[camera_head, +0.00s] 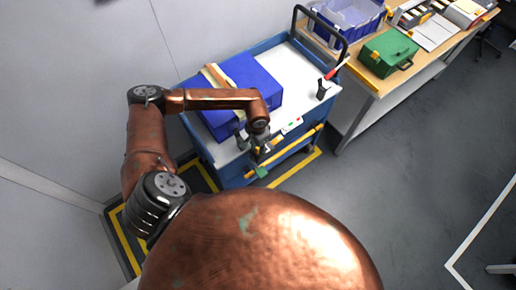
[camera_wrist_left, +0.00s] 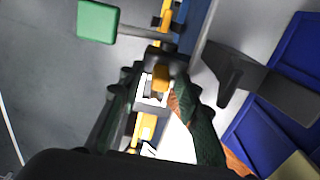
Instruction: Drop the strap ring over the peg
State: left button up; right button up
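My left gripper (camera_head: 255,146) is at the near edge of the blue cart, close above its white top. In the left wrist view the left gripper (camera_wrist_left: 158,88) has its two dark fingers apart. A yellow and dark grey piece shows between the fingertips; I cannot tell whether they grip it. The strap ring is not clearly made out. A grey rod with a green block end (camera_wrist_left: 97,22), which looks like the peg, stands out left beyond the fingertips. A green piece (camera_head: 262,172) shows low on the cart front. My right gripper is out of view.
The blue cart (camera_head: 235,178) carries a blue box (camera_head: 250,75) with a tan strip, a black holder (camera_head: 323,90) and a red-handled tool (camera_head: 335,69). A workbench with a green case (camera_head: 388,52) stands behind right. Floor to the right is clear.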

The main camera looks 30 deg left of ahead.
pick_arm(q)
jog(key=shift+r, duration=0.2)
notch_tip(320, 180, up, 12)
dwell(0.4)
jog(key=shift+f, duration=0.1)
